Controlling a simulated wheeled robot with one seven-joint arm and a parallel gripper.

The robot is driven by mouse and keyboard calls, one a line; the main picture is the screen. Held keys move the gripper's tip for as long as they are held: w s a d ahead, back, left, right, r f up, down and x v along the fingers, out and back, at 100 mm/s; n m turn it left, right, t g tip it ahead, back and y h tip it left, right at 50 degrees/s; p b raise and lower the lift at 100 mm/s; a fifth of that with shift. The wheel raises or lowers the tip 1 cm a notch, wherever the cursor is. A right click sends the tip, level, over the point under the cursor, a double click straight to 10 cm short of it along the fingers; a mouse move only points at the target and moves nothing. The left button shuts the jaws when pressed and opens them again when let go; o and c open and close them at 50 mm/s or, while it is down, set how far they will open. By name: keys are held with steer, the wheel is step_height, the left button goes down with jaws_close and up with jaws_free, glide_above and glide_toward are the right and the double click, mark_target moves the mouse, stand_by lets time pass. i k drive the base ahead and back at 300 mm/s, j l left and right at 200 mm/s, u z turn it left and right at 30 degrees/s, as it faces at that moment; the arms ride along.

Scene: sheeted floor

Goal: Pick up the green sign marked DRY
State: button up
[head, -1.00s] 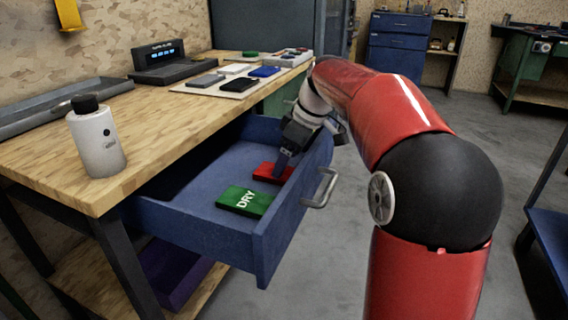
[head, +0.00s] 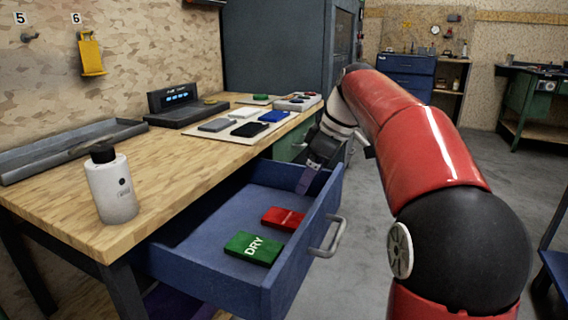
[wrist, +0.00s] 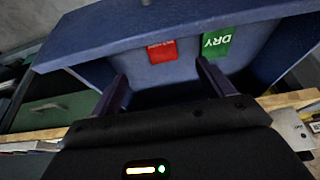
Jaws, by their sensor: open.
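The green sign marked DRY (head: 253,248) lies flat in the open blue drawer (head: 208,226), near its front corner. It also shows in the wrist view (wrist: 217,43). A red sign (head: 283,218) lies beside it, further back in the drawer; the wrist view shows it too (wrist: 162,51). My gripper (head: 306,180) is above the far end of the drawer, apart from both signs. In the wrist view, the fingers (wrist: 160,82) are spread with nothing between them.
The drawer's side wall and metal handle (head: 328,237) stand close to the signs. The wooden bench top (head: 170,165) overhangs the drawer's left side. A white bottle (head: 111,187) stands on the bench. Grey floor is clear right of the drawer.

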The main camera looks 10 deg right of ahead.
mark_target(262, 251)
steer(key=k+j, duration=0.15)
steer(key=j, duration=0.15)
steer(key=k+j, duration=0.1)
steer(key=j, duration=0.25)
steer(key=k+j, duration=0.15)
steer(key=j, duration=0.15)
steer(key=k+j, duration=0.1)
steer(key=j, duration=0.25)
